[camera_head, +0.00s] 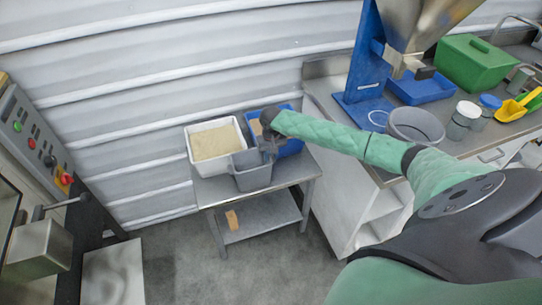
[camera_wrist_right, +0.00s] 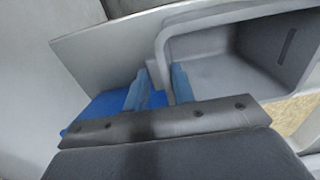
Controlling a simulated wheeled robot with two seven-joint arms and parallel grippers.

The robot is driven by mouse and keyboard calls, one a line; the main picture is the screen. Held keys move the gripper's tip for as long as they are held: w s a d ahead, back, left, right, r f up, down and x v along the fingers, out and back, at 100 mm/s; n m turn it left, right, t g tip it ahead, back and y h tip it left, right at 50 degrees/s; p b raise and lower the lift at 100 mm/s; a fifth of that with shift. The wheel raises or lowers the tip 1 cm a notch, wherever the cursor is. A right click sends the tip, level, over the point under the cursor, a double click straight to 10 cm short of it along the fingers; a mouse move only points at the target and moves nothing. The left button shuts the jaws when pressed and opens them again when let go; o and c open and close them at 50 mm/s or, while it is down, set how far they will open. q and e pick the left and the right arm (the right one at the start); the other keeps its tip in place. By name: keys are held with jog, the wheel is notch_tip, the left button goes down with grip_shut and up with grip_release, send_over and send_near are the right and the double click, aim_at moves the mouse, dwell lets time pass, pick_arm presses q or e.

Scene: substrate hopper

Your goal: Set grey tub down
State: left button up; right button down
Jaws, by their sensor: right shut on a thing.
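The grey tub (camera_head: 252,178) is at the front middle of a small grey side table (camera_head: 285,172), roughly upright. Whether its base touches the tabletop cannot be told. In the right wrist view my right gripper (camera_wrist_right: 158,86) is shut on the tub's wall, with one blue finger on each side. The inside of the grey tub (camera_wrist_right: 215,65) looks empty in that view. My left gripper is not in view.
A white bin (camera_head: 190,150) of tan material stands left of the tub, and a blue bin (camera_head: 292,148) stands behind it on the right. A workbench (camera_head: 345,115) with a round grey bucket (camera_head: 416,126) is at the right. A control panel (camera_head: 35,135) is at the left.

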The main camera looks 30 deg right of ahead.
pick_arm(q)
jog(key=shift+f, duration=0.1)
pick_arm(e)
jog(key=c, duration=1.2)
grip_release()
jog(key=shift+o, duration=0.2)
jog(key=shift+r, duration=0.5)
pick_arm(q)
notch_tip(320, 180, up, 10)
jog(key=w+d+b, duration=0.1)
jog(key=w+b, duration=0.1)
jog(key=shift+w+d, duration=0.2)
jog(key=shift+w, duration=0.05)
pick_arm(e)
notch_tip(320, 180, up, 11)
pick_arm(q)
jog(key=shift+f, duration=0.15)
